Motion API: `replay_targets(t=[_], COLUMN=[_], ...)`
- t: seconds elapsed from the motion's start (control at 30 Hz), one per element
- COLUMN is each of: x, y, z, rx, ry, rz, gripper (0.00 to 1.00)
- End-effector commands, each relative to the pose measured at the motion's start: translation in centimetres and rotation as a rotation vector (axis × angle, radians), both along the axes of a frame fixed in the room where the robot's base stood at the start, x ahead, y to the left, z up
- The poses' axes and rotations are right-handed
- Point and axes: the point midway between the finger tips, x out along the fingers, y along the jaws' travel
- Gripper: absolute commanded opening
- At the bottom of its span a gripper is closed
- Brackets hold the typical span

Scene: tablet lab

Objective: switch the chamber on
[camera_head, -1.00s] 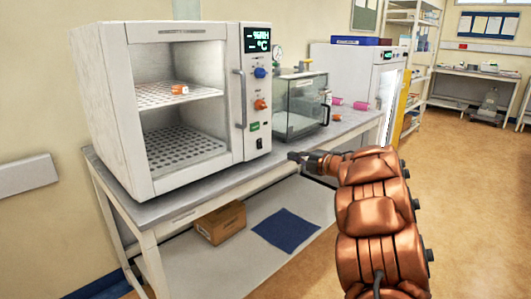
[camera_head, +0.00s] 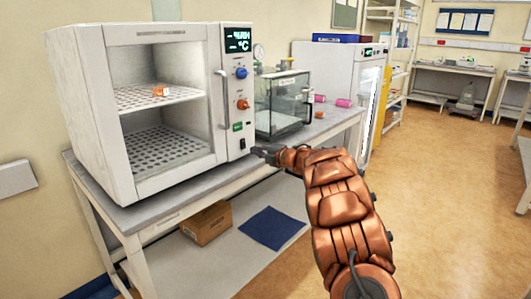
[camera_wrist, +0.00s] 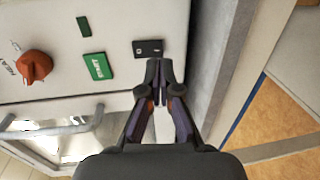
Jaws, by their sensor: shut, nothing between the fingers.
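The white chamber (camera_head: 130,95) stands on the bench at the left, with a window onto perforated shelves. Its right-hand panel has a lit display (camera_head: 238,40) with %RH and °C, a blue knob (camera_head: 241,72), an orange knob (camera_head: 242,104), a green START button (camera_head: 237,127) and a black rocker switch (camera_head: 243,144) at the bottom. In the wrist view the switch (camera_wrist: 148,48) lies just beyond the fingertips, beside the START button (camera_wrist: 98,66). My gripper (camera_head: 258,151) is shut and empty, close in front of the switch; the fingertips (camera_wrist: 158,70) nearly reach it. I cannot tell whether they touch.
A door handle (camera_head: 224,98) sticks out left of the panel. A small glass-walled box (camera_head: 282,103) stands on the bench right of the chamber, with pink-capped items (camera_head: 343,103) nearby. A cardboard box (camera_head: 207,223) is on the lower shelf. Open floor lies at the right.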

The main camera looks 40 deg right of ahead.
Motion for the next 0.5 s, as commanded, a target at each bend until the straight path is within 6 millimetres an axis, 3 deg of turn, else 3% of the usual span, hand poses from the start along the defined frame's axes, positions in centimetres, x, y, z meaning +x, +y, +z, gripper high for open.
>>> replay_targets(t=[0.2, 0.5], x=[2.5, 3.8], y=[0.7, 1.0], z=[-0.3, -0.3], rx=[0.001, 0.000], ry=[-0.001, -0.002], rz=[0.005, 0.001], gripper=[0.00, 0.00])
